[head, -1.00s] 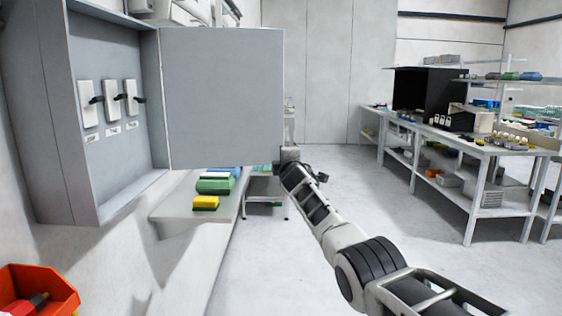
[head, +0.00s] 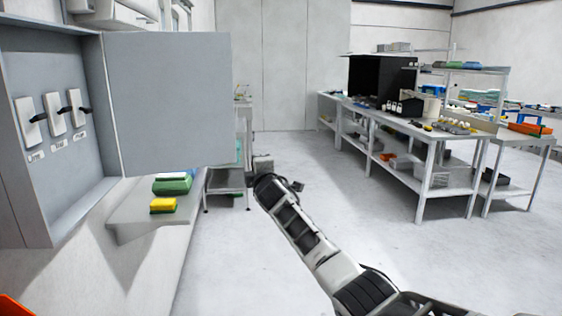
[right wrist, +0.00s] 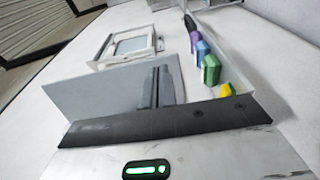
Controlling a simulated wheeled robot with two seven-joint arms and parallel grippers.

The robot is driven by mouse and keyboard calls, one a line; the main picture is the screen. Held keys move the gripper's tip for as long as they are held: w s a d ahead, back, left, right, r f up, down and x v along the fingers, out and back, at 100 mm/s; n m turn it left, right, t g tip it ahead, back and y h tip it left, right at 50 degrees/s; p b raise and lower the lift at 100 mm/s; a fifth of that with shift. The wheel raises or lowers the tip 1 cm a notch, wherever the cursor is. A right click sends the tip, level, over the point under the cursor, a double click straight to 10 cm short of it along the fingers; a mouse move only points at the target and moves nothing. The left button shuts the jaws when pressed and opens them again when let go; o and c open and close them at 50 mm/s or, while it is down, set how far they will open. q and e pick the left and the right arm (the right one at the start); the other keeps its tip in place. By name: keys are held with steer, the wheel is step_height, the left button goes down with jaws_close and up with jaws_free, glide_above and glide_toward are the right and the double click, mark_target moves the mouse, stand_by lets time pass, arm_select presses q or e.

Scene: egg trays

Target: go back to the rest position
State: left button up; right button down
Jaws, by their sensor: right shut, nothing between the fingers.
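My right arm comes in from the lower right in the head view. Its right gripper (head: 263,163) is at the far end, just right of the open grey cabinet door, with a small gap between them in the picture. Its fingertips are too small to make out there. In the right wrist view the right gripper (right wrist: 160,86) shows narrow dark fingers close together, shut and empty, beyond a dark bar. My left gripper is not in view.
A grey wall cabinet (head: 75,212) with three switches stands open at left, its door (head: 168,100) swung out. Below it a shelf (head: 135,212) holds yellow and green items. A long workbench (head: 455,140) stands at right. The floor (head: 360,210) between is clear.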

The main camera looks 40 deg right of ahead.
steer(key=s+d, duration=0.3)
steer(key=s, duration=0.2)
steer(key=s+a+f+m+g+y, duration=0.1)
steer(key=s+a+f+y, duration=0.1)
steer(key=s+a+f, duration=0.5)
steer(key=s+a+f+m+g+y, duration=0.15)
steer(key=a+f, duration=0.25)
steer(key=f, duration=0.6)
steer(key=s+a+f+m+g+y, duration=0.1)
steer(key=s+a+f+y, duration=0.1)
steer(key=s+a+f, duration=0.5)
steer(key=s+a+f+m+g+y, duration=0.1)
steer(key=s+a+f+m, duration=0.1)
steer(key=s, duration=0.6)
steer(key=s+a+f+m+g+y, duration=0.1)
steer(key=s+a+f+m, duration=0.2)
steer(key=s+a+f, duration=0.2)
steer(key=s+a+f+m+g+y, duration=0.1)
steer(key=s+a+f+m, duration=0.2)
steer(key=s, duration=0.8)
steer(key=shift+a+f, duration=0.35)
steer(key=shift+a, duration=0.1)
